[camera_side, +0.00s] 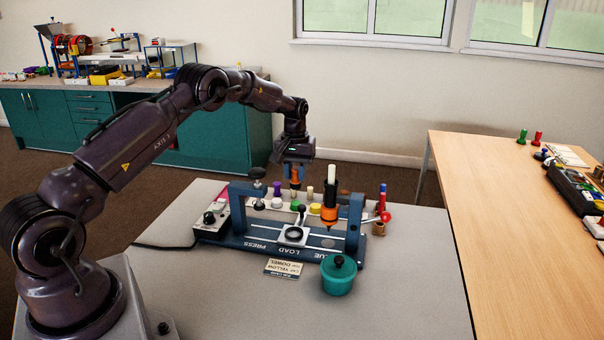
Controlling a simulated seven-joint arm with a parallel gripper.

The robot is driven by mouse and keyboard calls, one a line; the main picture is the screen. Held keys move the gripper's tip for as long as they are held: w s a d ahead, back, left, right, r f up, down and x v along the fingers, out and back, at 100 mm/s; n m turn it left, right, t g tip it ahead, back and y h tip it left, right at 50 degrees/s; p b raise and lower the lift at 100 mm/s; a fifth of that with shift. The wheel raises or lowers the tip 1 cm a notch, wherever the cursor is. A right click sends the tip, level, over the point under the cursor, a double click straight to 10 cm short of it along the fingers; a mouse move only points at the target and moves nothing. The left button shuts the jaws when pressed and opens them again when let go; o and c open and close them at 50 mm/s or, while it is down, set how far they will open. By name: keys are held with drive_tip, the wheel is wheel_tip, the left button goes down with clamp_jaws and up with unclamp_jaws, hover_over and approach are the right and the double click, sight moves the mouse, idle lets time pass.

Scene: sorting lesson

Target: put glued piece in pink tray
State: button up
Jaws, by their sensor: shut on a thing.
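My gripper (296,165) hangs over the back part of the blue glue press (268,246), left of its orange-and-black glue nozzle (330,207). It is shut on a small piece with orange on it (295,183), held upright above the pieces behind the press. The view is too small to tell whether that piece is glued. The round load seat (294,234) at the press's front looks empty.
Several coloured pegs and caps stand behind the press, among them a purple peg (277,188) and a yellow cap (316,208). A teal lidded pot (338,276) and a sign card (284,268) stand in front. The grey table's front is mostly clear.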

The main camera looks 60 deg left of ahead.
drive_tip(key=s+a, duration=1.3)
drive_tip(key=shift+s+a+f, duration=0.1)
drive_tip(key=shift+f, duration=1.85)
drive_tip(key=shift+s+a+f, duration=0.1)
drive_tip(key=shift+f, duration=1.8)
drive_tip(key=shift+f, duration=0.3)
drive_tip(key=o, duration=1.2)
drive_tip(key=shift+r, duration=0.1)
drive_tip(key=shift+r, duration=3.4)
